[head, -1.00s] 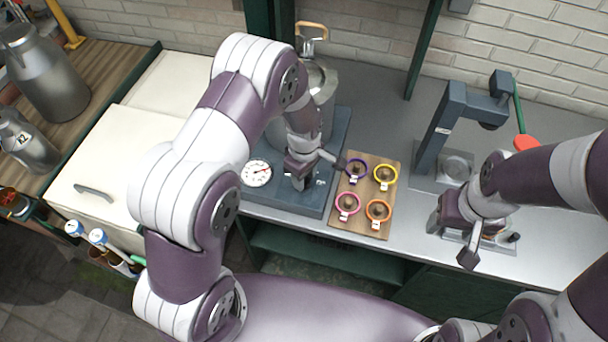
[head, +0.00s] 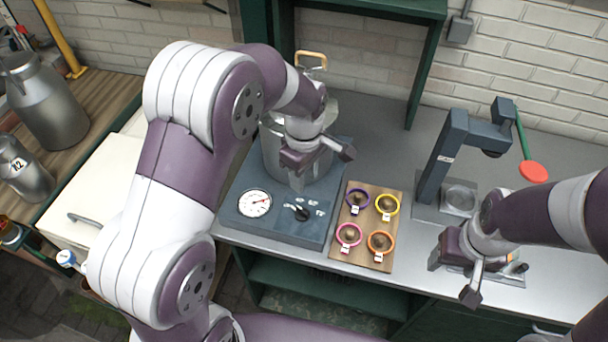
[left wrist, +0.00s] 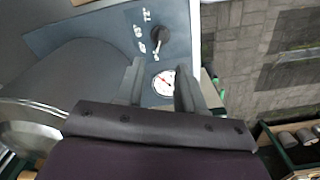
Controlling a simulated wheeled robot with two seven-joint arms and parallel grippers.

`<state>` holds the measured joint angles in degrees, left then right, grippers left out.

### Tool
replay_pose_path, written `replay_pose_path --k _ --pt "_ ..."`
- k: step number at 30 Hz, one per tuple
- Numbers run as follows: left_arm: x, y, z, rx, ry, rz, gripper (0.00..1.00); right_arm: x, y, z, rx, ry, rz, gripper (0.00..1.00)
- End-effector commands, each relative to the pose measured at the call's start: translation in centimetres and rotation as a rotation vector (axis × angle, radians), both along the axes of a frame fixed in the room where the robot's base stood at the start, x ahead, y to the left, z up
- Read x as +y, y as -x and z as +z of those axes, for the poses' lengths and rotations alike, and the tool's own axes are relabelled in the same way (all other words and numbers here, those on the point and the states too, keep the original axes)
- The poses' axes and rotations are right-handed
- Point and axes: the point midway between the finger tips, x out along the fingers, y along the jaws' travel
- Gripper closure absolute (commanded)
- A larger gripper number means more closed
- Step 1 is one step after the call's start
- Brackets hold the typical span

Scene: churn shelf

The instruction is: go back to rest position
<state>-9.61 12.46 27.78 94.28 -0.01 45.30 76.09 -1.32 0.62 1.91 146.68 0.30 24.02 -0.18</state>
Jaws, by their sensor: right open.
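My left gripper (head: 322,168) is open and empty, raised in front of the metal churn (head: 270,150) and above the blue-grey scale base. In the left wrist view its two fingers (left wrist: 160,88) stand apart with nothing between them but the background. The dial (head: 254,203) and black knob (head: 301,213) on the base are clear of the gripper; the knob also shows in the left wrist view (left wrist: 159,36). My right gripper (head: 455,276) is open and empty, low at the right near the counter's front edge.
A wooden board (head: 352,257) holds several coloured rings. A dark press (head: 444,160) with a red-ended green lever (head: 533,171) stands at the right. Milk cans (head: 45,105) stand on a wooden top at the left. A green shelf frame (head: 420,75) rises behind.

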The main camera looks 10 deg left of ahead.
Motion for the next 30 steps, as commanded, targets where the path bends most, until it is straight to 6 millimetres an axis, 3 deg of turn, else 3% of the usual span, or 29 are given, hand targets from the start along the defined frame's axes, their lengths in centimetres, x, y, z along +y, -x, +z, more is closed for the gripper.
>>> replay_pose_path --k 12,14,16,21,24,27,30 --pt "0.0 0.0 0.0 0.0 0.0 -0.007 0.62 0.0 0.0 0.0 0.0 0.0 0.0 0.39" --pt "0.0 -0.1 0.0 -0.006 0.0 -0.067 0.62 0.0 0.0 0.0 0.0 0.0 0.0 0.39" --pt "0.0 0.1 -0.6 -0.018 0.001 -0.245 0.62 0.0 0.0 0.0 0.0 0.0 0.0 0.39" --pt "2.2 6.4 -1.0 -0.044 -0.016 -0.924 0.62 0.0 0.0 -0.2 0.0 0.0 0.0 0.39" --pt "3.8 10.5 -0.5 -0.069 -0.039 -1.17 0.62 0.0 0.0 -0.4 0.0 0.0 0.0 0.39" --pt "5.0 13.5 -0.1 -0.083 -0.052 -1.223 0.62 0.0 0.0 -0.6 0.0 0.0 0.0 0.39" --pt "5.7 14.1 0.7 -0.106 -0.068 -1.189 0.62 0.0 0.0 -0.7 0.0 0.0 0.0 0.39"
